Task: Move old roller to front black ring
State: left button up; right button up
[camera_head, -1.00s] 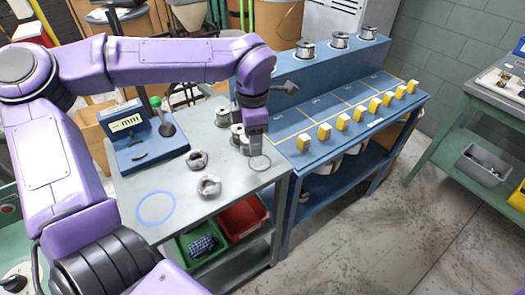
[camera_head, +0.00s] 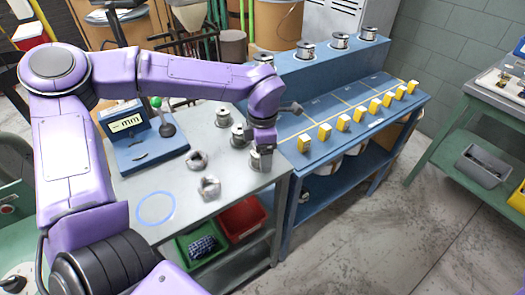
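A metal roller (camera_head: 261,162) is at the front black ring's place, near the right front corner of the grey table; it covers most of the ring. My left gripper (camera_head: 262,149) points down from above with its fingers at this roller and appears shut on it. The finger gap is small and partly hidden, and I cannot tell whether the roller touches the table. Two other metal rollers stand behind it, one nearer (camera_head: 238,138) and one farther (camera_head: 223,117). My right gripper is not in view.
Two grey ring-like parts (camera_head: 197,161) (camera_head: 209,187) lie on the table, with a blue ring (camera_head: 155,208) at front left. A measuring device (camera_head: 140,140) stands behind. The blue bench (camera_head: 330,120) at right bears yellow blocks and several spools.

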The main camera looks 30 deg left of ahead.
pick_arm(q)
notch_tip(320, 180, up, 12)
jog(key=shift+r, duration=0.2)
dwell(0.4)
jog(key=shift+a, duration=0.1)
